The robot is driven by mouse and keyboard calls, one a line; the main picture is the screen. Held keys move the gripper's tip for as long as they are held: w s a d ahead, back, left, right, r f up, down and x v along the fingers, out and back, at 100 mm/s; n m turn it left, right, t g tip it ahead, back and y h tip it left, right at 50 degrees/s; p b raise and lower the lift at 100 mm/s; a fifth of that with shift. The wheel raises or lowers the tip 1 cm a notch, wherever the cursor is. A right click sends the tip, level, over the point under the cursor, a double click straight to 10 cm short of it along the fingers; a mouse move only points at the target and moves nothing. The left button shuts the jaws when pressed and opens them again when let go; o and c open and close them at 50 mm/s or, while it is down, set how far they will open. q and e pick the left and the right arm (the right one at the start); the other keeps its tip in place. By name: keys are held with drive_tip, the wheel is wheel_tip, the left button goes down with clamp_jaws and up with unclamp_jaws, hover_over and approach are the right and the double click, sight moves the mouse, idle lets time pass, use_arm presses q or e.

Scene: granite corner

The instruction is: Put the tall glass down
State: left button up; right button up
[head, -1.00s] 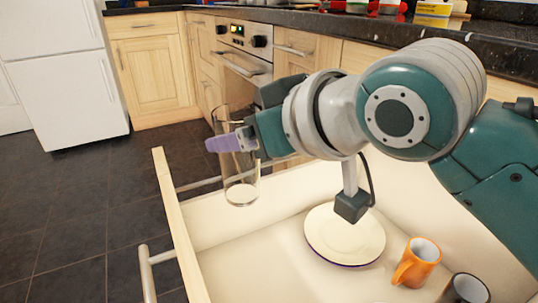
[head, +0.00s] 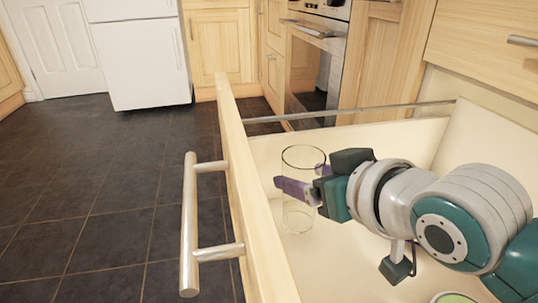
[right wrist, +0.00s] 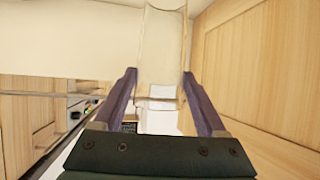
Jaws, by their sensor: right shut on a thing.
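The tall glass (head: 299,218) is clear and stands upright inside the open drawer (head: 262,225), near its front panel in the head view. My right gripper (head: 300,186) is shut on the glass, with its purple fingers around the glass's middle. I cannot tell whether the glass base touches the drawer floor. In the right wrist view the glass (right wrist: 160,45) shows between the two fingers (right wrist: 160,88). My left gripper is not in view.
The drawer's front panel with its metal handle (head: 189,225) is close to the glass on the left. A metal rail (head: 350,111) runs along the drawer's far side. A round green-rimmed thing (head: 455,298) shows at the bottom edge. Drawer floor lies around the glass.

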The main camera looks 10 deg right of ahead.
wheel_tip(320, 180, down, 3)
drive_tip(key=shift+f+b, duration=0.1)
drive_tip(key=shift+b, duration=0.5)
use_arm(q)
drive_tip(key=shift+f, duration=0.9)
use_arm(e)
drive_tip(key=shift+r, duration=0.2)
drive_tip(key=o, duration=1.1)
drive_tip(key=shift+f, duration=0.15)
drive_tip(key=o, duration=0.4)
drive_tip(key=shift+o, duration=0.2)
drive_tip(key=shift+s+r+p, duration=0.3)
drive_tip(key=shift+r+p, duration=0.1)
drive_tip(key=shift+p, duration=0.1)
use_arm(q)
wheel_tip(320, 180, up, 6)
drive_tip(key=p, duration=0.5)
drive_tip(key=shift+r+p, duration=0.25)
drive_tip(key=shift+p, duration=0.15)
use_arm(e)
drive_tip(key=s+d+r+g+h, duration=0.1)
drive_tip(key=s+g, duration=0.3)
drive_tip(key=s, duration=0.8)
drive_tip(key=s+d+r+g+h, duration=0.1)
drive_tip(key=s+d+r+g, duration=0.2)
drive_tip(key=s, duration=1)
drive_tip(key=shift+d+m+g+h, duration=0.3)
drive_tip(key=shift+d+g, duration=0.3)
drive_tip(key=shift+d, duration=0.25)
